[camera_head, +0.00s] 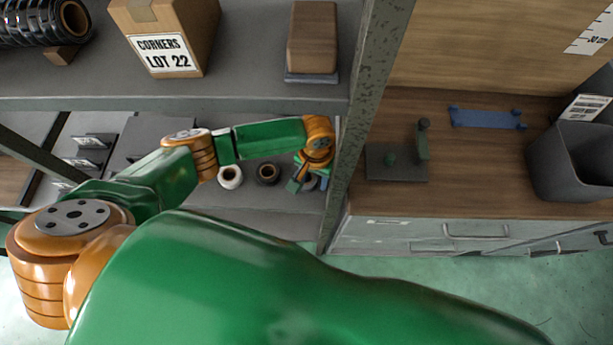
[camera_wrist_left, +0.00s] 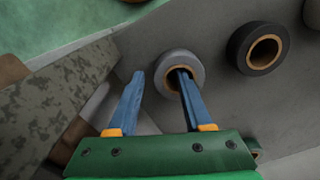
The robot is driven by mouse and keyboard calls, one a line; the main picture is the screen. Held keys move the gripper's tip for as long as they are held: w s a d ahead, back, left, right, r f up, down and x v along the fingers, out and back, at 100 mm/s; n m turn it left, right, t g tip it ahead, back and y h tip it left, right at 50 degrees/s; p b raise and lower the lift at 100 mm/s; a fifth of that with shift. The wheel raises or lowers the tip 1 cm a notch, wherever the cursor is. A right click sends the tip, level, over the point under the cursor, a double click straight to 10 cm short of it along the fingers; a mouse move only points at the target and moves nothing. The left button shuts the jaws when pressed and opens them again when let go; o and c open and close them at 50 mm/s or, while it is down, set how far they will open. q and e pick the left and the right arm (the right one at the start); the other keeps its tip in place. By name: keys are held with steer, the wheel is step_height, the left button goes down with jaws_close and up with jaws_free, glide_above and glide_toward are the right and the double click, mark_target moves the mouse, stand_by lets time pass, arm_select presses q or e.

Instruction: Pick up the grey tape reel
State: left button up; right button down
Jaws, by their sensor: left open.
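The grey tape reel (camera_wrist_left: 196,66) lies on the grey shelf surface in the left wrist view, its tan core partly covered by a finger. My left gripper (camera_wrist_left: 160,75) is open around the reel's left wall: one blue finger is outside on the left, the other is over or in the core hole. I cannot tell how deep that finger is. In the head view my left gripper (camera_head: 310,184) is at the lower shelf's right end and largely hides the grey reel. My right gripper is not in view.
A black reel (camera_head: 268,172) and a white reel (camera_head: 230,177) lie left of the gripper. A metal post (camera_head: 349,165) stands close on its right. The upper shelf (camera_head: 250,92) carries a cardboard box (camera_head: 188,30). A workbench with a dark bin (camera_head: 570,165) is at right.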

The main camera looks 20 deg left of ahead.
arm_select(q)
jaws_close()
